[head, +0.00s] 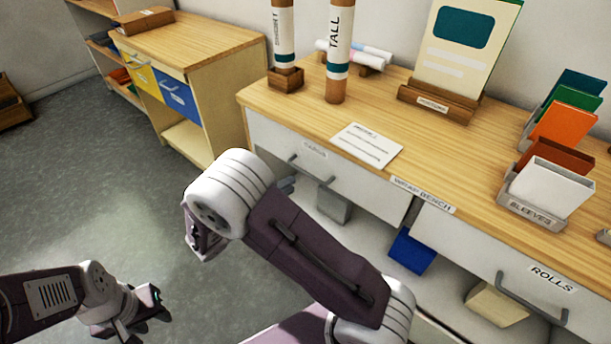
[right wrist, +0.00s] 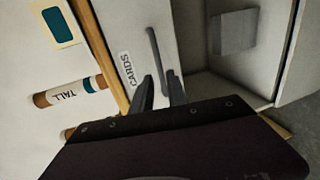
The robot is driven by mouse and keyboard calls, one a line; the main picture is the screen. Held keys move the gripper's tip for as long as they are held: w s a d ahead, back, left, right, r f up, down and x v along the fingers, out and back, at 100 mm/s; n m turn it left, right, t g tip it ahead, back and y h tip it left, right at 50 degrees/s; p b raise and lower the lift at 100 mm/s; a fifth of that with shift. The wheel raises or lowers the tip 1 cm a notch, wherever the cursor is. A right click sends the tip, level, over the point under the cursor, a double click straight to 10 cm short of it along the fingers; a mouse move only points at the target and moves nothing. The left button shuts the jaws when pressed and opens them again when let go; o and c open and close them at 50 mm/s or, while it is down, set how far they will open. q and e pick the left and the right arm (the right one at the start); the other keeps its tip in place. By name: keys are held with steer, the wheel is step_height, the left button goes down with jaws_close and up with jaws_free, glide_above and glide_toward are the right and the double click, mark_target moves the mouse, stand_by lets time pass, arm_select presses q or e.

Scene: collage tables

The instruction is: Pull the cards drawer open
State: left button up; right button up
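The cards drawer (head: 350,188) is at the left of the wrap bench, its white front looking flush with the bench. Its grey bar handle (head: 311,172) also shows in the right wrist view (right wrist: 157,58), beside the label "CARDS" (right wrist: 127,70). My right gripper (right wrist: 161,90) has its two dark fingers apart, with the lower end of the handle showing between them. I cannot tell whether they touch it. In the head view my right arm hides most of that gripper. My left gripper (head: 150,312) is low at the bottom left, over the floor, open and empty.
The bench top (head: 440,150) bears a tall tube (head: 338,50), a paper sheet (head: 367,145) and a sleeves holder (head: 535,208). A rolls drawer (head: 470,245) is to the right. Below are a grey block (head: 334,208) and a blue box (head: 411,250). Floor (head: 110,190) at left is clear.

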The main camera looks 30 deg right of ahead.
mark_target(307, 172)
steer(key=b+x, duration=0.1)
steer(key=x, duration=0.8)
steer(key=shift+s+r, duration=0.1)
jaws_close()
stand_by(1.0)
